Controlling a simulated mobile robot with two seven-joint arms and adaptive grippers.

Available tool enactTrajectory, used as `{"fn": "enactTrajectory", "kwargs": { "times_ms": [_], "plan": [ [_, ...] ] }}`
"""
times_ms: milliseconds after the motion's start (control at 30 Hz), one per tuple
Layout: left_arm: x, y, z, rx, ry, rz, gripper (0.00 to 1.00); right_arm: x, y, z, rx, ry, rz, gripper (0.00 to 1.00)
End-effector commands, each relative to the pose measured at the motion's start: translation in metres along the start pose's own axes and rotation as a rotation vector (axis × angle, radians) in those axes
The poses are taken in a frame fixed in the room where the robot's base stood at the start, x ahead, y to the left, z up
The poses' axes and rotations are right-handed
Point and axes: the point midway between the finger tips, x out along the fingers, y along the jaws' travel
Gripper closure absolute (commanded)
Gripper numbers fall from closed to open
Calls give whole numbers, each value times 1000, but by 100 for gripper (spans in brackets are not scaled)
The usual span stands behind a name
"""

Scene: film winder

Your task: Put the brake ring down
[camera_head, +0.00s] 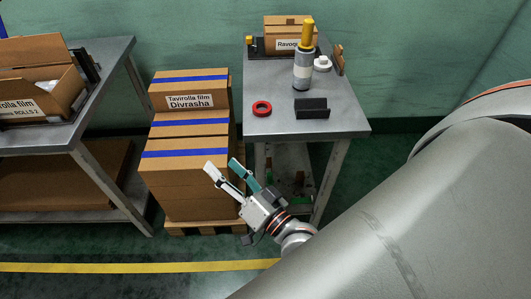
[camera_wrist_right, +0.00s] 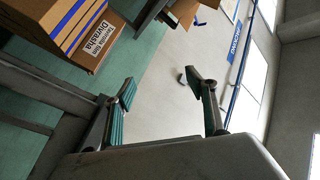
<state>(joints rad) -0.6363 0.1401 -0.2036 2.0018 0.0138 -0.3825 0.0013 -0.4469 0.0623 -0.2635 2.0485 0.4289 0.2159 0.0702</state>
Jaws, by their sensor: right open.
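The red brake ring (camera_head: 262,108) lies flat on the grey metal table (camera_head: 265,85), near its left edge, in the head view. My right gripper (camera_head: 225,168) is open and empty, in front of the stacked boxes and below the table top. It is well apart from the ring. Its spread fingers also show in the right wrist view (camera_wrist_right: 165,95), with nothing between them. The ring is not visible in the right wrist view. My left gripper is in neither view.
A yellow-handled cylinder (camera_head: 303,70), a black block (camera_head: 312,108) and a white round piece (camera_head: 322,63) stand on the table. A Ravoo-labelled box (camera_head: 288,35) is behind. Stacked Divrasha cartons (camera_head: 190,103) stand left of the table. Another table (camera_head: 60,135) holds an open carton (camera_head: 45,85).

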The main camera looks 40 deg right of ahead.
Motion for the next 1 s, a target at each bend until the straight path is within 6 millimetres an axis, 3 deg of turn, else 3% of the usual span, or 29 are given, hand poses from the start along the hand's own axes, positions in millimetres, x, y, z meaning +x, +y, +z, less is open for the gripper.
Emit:
{"fn": "enactTrajectory", "kwargs": {
  "times_ms": [33, 100, 200, 300, 400, 533, 767, 1000],
  "plan": [
    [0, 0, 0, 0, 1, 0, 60, -20, 19, 36, -147, -133, 27, 43],
    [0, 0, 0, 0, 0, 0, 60, -51, 47, 79, -344, -309, 55, 43],
    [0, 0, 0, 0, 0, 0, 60, -94, 87, 119, -563, -511, 90, 43],
    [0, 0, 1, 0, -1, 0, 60, -128, 117, 140, -712, -651, 113, 43],
    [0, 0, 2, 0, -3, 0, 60, -148, 134, 148, -796, -730, 127, 43],
    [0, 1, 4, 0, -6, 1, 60, -156, 141, 151, -829, -762, 133, 43],
    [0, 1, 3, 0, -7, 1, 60, -155, 140, 150, -827, -759, 132, 43],
    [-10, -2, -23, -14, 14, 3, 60, -153, 124, 138, -806, -754, 129, 43]
  ]
}}
